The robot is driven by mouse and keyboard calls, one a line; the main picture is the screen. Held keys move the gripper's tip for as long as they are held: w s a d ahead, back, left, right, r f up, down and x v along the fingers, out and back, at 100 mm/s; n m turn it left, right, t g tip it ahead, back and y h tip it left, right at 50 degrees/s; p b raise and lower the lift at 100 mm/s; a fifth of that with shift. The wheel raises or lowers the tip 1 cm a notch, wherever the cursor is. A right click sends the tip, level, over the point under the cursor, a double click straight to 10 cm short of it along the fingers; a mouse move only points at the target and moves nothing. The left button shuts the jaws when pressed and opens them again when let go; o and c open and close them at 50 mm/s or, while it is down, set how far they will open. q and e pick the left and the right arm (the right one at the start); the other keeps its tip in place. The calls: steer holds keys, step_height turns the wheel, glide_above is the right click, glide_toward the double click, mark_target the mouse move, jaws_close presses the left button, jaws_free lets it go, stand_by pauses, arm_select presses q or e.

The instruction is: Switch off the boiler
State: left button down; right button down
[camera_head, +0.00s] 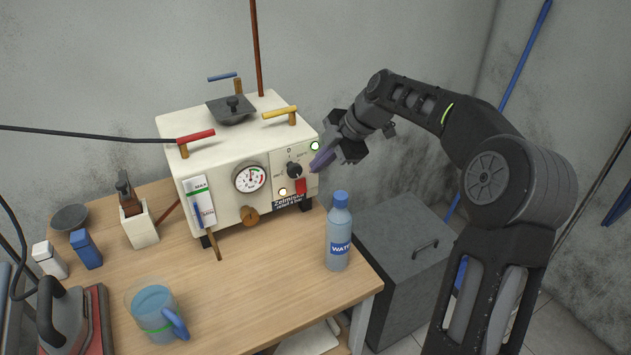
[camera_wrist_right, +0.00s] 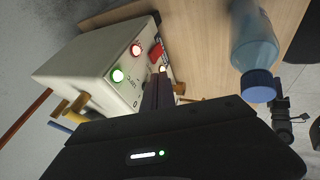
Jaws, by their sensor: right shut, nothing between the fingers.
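The boiler (camera_head: 235,150) is a cream box on the wooden table. My left gripper is out of view.
A water bottle (camera_head: 339,232) stands on the table right of the boiler, below my right gripper. A jug (camera_head: 155,312) and an iron (camera_head: 75,318) stand at the front left. A grey cabinet (camera_head: 405,270) is beside the table. The front middle of the table is clear.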

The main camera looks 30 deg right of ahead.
mark_target(301, 186)
steer(key=shift+s+d+f+m+g, duration=0.15)
steer(key=shift+s+d+f, duration=0.15)
steer(key=shift+d, duration=0.2)
steer(key=shift+s+d+f+m+g, duration=0.15)
steer(key=shift+s+d, duration=0.15)
steer(key=shift+d, duration=0.15)
steer(key=shift+f, duration=0.1)
steer(key=p+x, duration=0.2)
steer(key=x, duration=0.8)
